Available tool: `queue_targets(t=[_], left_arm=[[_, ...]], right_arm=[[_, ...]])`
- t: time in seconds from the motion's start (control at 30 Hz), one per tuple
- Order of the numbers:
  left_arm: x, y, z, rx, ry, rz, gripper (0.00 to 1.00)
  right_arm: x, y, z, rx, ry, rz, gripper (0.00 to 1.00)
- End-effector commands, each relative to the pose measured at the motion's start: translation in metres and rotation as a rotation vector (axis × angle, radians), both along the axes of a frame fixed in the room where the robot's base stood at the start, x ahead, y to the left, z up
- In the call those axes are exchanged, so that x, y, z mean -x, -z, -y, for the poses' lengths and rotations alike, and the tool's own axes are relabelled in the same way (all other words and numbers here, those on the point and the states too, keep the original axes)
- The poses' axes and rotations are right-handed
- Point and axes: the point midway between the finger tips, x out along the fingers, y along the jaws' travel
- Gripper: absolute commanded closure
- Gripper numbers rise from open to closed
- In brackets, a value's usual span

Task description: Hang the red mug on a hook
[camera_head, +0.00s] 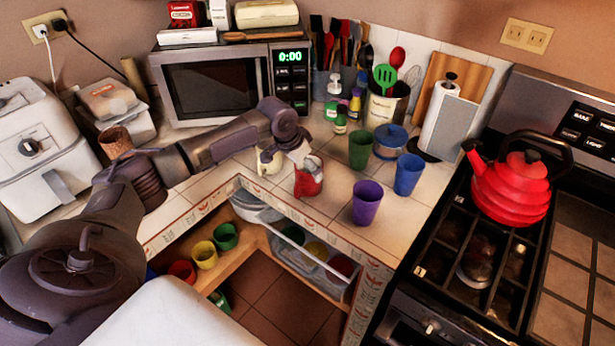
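The red mug (309,186) stands on the tiled counter near its front inner corner, with greyish-white patches at its top. My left arm reaches in from the left, and my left gripper (292,148) is just above and behind the mug, beside its rim. The fingers are small and partly hidden, so I cannot tell whether they touch the mug or how far apart they are. A cream mug (269,163) stands just left of the red one, partly behind my wrist. I see no hook. My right gripper is not in view.
Purple (367,203), blue (408,174) and green (360,150) cups stand right of the mug. A utensil holder (386,108) and microwave (225,85) are behind. A red kettle (510,190) sits on the stove. Open shelves with cups lie below the counter edge.

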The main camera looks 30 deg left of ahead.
Motion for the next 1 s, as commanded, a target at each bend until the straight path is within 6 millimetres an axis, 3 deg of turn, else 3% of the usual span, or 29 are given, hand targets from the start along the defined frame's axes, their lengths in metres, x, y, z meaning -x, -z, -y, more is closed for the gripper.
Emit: queue_targets(t=[0.33, 0.77, 1.0], left_arm=[[-0.0035, 0.0097, 0.0013, -0.001, 0.002, 0.000, 0.00], [-0.0035, 0.0092, 0.0013, 0.000, 0.001, 0.000, 0.71], [-0.0043, 0.0065, 0.0013, 0.000, 0.001, 0.004, 0.71]], right_arm=[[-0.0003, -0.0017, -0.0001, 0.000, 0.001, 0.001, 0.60], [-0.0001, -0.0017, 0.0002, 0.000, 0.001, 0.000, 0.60], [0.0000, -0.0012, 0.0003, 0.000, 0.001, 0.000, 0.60]])
